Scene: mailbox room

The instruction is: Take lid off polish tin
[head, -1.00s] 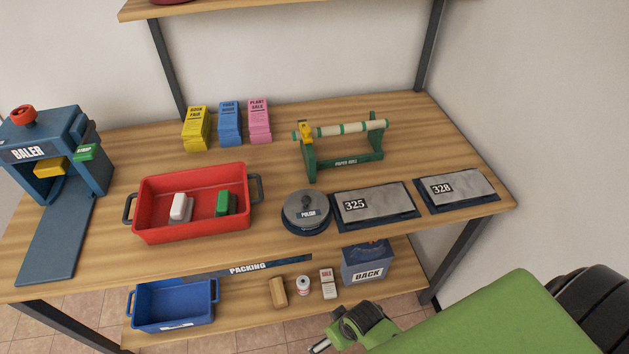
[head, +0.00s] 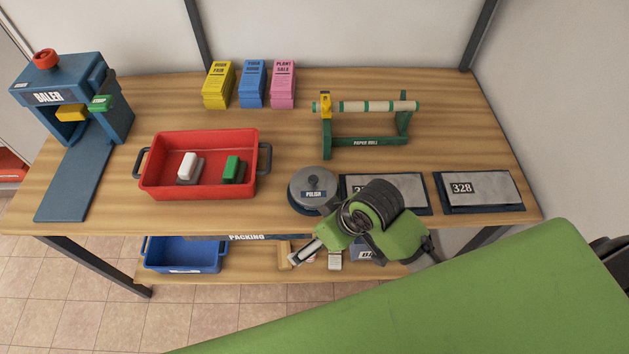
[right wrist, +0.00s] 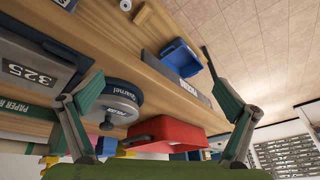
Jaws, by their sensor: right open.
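The polish tin (head: 314,207) stands on the table between the red tray and the grey plate marked 325. Its grey lid (head: 313,183) with a dark knob on top is on it. In the right wrist view the tin (right wrist: 121,99) appears upside down, left of centre, with its knob pointing down. My right gripper (head: 300,255) is in front of the table edge, just below and apart from the tin. In the right wrist view my right gripper (right wrist: 160,125) is open, its fingers wide apart with nothing held. My left gripper is not in view.
A red tray (head: 152,190) holding a white and a green block stands left of the tin. A green paper roll stand (head: 365,141) is behind it. The plate marked 328 (head: 485,189) lies at right. A blue bin (head: 183,255) is on the lower shelf.

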